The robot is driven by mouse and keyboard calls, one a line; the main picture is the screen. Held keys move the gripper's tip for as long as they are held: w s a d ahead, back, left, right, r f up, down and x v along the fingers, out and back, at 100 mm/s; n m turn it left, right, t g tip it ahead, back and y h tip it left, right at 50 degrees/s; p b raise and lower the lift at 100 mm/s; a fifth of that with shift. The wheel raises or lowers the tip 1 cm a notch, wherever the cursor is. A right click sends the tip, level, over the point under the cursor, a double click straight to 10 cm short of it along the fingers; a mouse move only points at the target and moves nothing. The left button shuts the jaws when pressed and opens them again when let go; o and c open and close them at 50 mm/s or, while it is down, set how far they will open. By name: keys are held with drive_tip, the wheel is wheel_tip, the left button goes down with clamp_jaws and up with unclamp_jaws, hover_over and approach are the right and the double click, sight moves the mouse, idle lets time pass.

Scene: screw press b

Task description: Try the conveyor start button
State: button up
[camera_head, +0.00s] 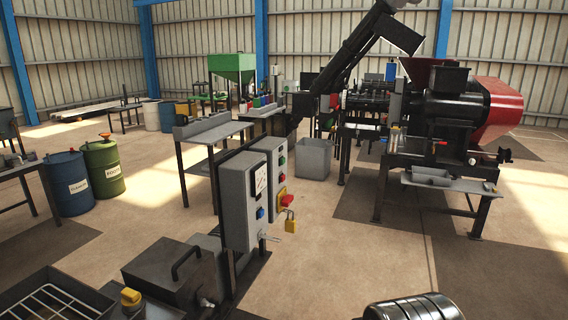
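Two grey control boxes stand on a post in the middle. The right box (276,158) carries a green button (281,160) and a red button (282,178) below it. A red rotary switch (284,200) with a yellow padlock (290,221) is under them. The left box (237,205) has a white meter (260,180), a blue button (260,213) and a small lever (268,237). No label naming the conveyor start button is readable. A dark inclined conveyor-like chute (345,62) rises toward the press (455,105). My gripper's fingers are not in view.
A dark ribbed cylinder (412,307) at the bottom right may be part of me. A dark metal box (172,270) and a wire rack (50,303) are at the lower left. Blue (70,183) and green (104,168) drums stand left. Open floor lies right of the control boxes.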

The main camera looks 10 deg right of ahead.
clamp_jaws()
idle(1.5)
